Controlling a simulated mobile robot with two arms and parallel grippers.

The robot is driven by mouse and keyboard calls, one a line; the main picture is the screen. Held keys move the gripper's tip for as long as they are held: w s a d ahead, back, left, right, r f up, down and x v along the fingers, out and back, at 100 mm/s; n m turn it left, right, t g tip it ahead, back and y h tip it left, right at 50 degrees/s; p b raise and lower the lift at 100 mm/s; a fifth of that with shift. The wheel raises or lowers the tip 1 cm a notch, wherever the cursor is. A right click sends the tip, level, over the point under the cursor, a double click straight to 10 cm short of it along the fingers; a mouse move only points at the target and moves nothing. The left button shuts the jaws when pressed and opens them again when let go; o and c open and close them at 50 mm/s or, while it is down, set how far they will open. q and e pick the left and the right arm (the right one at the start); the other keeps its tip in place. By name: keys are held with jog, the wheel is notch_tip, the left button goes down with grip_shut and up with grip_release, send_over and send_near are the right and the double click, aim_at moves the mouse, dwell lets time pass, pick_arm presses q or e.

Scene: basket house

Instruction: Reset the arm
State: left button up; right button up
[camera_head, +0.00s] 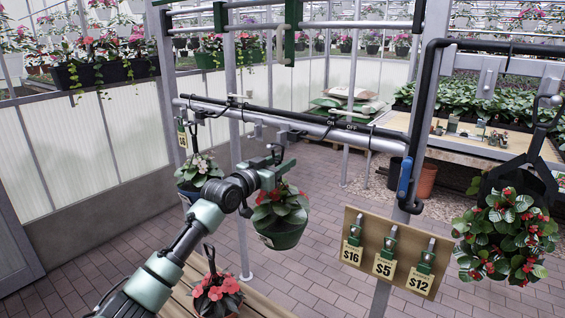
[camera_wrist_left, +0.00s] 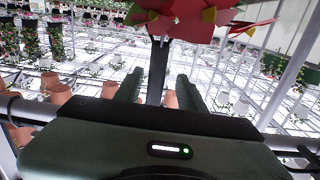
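My left arm (camera_head: 175,255) comes in from the bottom left and reaches up to the hanging rail. My left gripper (camera_head: 276,160) is at the rail's hooks, just above a green hanging pot (camera_head: 282,237) with red flowers. In the left wrist view the two fingers (camera_wrist_left: 158,92) stand apart, with a dark upright strip (camera_wrist_left: 157,70) between them and gaps on both sides. Red petals (camera_wrist_left: 200,14) show above the strip. In the head view the wrist hides part of the hook and hanger.
A dark rail (camera_head: 300,122) carries another potted plant (camera_head: 199,175) on the left. Red flowers (camera_head: 217,292) sit low beside my arm. A price board (camera_head: 388,253) is right of the pot. A large red-flowered plant (camera_head: 505,235) hangs at far right. Brick floor lies behind.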

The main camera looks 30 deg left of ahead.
pick_arm(q)
jog(key=s, duration=0.2)
jog(key=s+b, duration=0.1)
jog(key=s, duration=0.1)
jog(key=s+b, duration=0.1)
jog(key=s, duration=0.2)
jog(key=shift+a+r, duration=0.2)
jog(key=shift+a, duration=0.05)
jog(key=shift+w+f, duration=0.1)
